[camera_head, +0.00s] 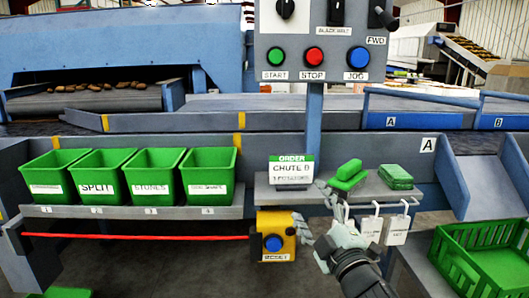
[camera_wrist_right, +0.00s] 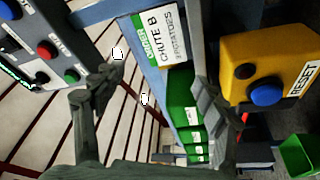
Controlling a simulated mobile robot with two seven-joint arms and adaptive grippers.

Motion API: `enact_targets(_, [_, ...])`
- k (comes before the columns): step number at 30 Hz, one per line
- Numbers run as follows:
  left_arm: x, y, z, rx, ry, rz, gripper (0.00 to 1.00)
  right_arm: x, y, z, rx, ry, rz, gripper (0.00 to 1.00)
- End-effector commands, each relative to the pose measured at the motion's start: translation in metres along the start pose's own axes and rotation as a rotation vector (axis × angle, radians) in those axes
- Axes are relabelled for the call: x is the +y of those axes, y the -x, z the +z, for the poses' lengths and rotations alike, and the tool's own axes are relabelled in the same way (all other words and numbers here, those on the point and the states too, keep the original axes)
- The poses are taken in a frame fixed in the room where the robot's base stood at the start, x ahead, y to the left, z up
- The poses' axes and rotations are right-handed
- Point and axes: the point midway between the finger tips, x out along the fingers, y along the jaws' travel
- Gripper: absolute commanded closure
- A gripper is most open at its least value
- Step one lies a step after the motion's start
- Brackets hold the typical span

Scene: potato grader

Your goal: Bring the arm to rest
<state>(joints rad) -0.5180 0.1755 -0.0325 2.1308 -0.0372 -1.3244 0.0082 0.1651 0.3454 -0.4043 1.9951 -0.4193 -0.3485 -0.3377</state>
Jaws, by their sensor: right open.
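My right gripper (camera_head: 311,202) comes up from the bottom right in the head view, in front of the grey shelf (camera_head: 262,190). Its two fingers are spread apart with nothing between them. The right wrist view also shows the open, empty gripper (camera_wrist_right: 158,85). The gripper is right of the yellow reset box (camera_head: 275,222) and below the order card (camera_head: 291,172); whether it touches the shelf edge I cannot tell. The card (camera_wrist_right: 158,38) and the reset box (camera_wrist_right: 270,70) also show in the right wrist view. My left gripper is not in view.
Green blocks (camera_head: 396,176) lie on the shelf, with white tags (camera_head: 397,230) hanging below. Several green bins (camera_head: 208,172) stand at left above a red cord (camera_head: 130,236). A control panel (camera_head: 316,40) rises on a post behind. A green crate (camera_head: 485,238) sits lower right.

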Motion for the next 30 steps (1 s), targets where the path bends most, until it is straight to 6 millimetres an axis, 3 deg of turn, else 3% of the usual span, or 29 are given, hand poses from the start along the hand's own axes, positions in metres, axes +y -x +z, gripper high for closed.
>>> enact_targets(1, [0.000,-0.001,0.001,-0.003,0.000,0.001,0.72,-0.024,0.015,0.031,-0.105,-0.080,-0.054,0.28])
enact_targets(6, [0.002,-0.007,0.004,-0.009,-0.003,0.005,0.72,-0.097,0.080,0.117,-0.439,-0.315,-0.208,0.28])
enact_targets(8, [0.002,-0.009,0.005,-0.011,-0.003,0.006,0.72,-0.123,0.110,0.142,-0.555,-0.388,-0.258,0.28])
enact_targets(12, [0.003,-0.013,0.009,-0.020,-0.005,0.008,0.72,-0.178,0.192,0.186,-0.825,-0.545,-0.368,0.28])
enact_targets(18, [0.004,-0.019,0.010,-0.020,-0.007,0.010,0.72,-0.238,0.319,0.214,-1.185,-0.724,-0.497,0.28])
enact_targets(22, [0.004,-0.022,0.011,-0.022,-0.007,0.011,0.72,-0.257,0.379,0.217,-1.350,-0.791,-0.549,0.28])
enact_targets(24, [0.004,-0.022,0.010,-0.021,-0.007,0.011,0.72,-0.263,0.400,0.216,-1.405,-0.814,-0.567,0.28])
enact_targets(30, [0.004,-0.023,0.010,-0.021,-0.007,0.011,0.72,-0.264,0.402,0.215,-1.411,-0.816,-0.569,0.28])
